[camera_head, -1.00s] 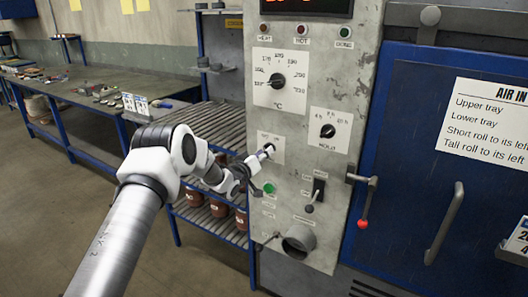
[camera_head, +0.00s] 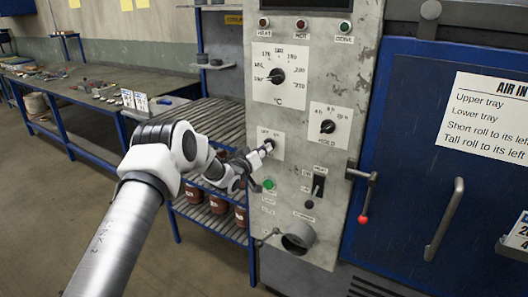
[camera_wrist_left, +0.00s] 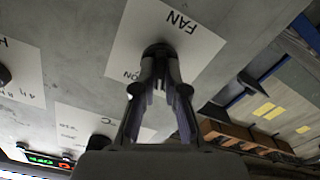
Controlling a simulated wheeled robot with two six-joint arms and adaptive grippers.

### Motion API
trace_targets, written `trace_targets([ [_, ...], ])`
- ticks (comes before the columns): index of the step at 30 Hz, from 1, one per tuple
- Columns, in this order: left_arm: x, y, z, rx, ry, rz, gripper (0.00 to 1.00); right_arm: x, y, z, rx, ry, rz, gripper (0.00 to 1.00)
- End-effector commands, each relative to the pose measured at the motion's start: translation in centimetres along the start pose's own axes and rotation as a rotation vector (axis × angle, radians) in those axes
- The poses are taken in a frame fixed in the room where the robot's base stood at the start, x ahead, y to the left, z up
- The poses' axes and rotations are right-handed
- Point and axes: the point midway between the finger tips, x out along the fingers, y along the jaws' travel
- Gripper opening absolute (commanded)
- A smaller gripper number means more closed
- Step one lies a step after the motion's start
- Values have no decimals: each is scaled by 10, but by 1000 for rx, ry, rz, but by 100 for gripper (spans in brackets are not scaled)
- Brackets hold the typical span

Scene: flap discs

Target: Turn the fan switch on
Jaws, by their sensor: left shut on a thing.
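The fan switch is a small dark knob on a white plate (camera_head: 277,149) on the grey control panel. In the left wrist view the plate (camera_wrist_left: 204,46) reads FAN and ON, upside down or tilted in the picture. The dark knob (camera_wrist_left: 158,50) sits between the fingertips. My left gripper (camera_head: 263,150) reaches the plate from the left; in the left wrist view its fingers (camera_wrist_left: 160,68) are closed around the knob. The fingers hide much of the knob, so I cannot tell its exact setting. My right gripper is not in view.
The panel also bears a temperature dial (camera_head: 277,76), a hold dial (camera_head: 327,127), a green button (camera_head: 268,184) and a black switch (camera_head: 318,186). A blue oven door (camera_head: 410,150) with a red-tipped latch (camera_head: 363,218) is at right. Roller shelves (camera_head: 215,120) stand at left.

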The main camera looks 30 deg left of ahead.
Motion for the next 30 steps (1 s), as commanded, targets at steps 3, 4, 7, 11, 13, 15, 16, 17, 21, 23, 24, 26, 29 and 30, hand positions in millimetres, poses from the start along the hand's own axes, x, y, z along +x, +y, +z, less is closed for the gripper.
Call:
trace_targets([
  [3,0,-2,2,69,2,0,0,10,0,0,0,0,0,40],
  [4,0,-2,2,90,2,0,0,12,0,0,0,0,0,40],
  [7,0,-2,3,170,1,0,0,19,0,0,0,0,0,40],
  [11,0,-2,3,289,2,0,0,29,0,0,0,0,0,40],
  [13,0,-2,3,355,2,-1,0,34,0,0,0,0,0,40],
  [15,0,-2,3,422,2,-1,0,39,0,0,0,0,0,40],
  [16,0,-2,2,451,2,-1,0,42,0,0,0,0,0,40],
  [17,0,-2,2,480,2,-1,0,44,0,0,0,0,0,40],
  [21,0,-2,2,609,2,-1,0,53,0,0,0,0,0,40],
  [23,0,-2,2,662,2,-1,0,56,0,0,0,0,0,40],
  [24,0,-2,2,696,2,-1,0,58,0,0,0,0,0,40],
  [26,0,-2,2,743,1,-1,0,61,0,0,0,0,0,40],
  [29,0,-2,2,814,1,-1,0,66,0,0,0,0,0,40],
  [30,0,-2,1,838,1,-1,0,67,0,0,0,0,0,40],
])
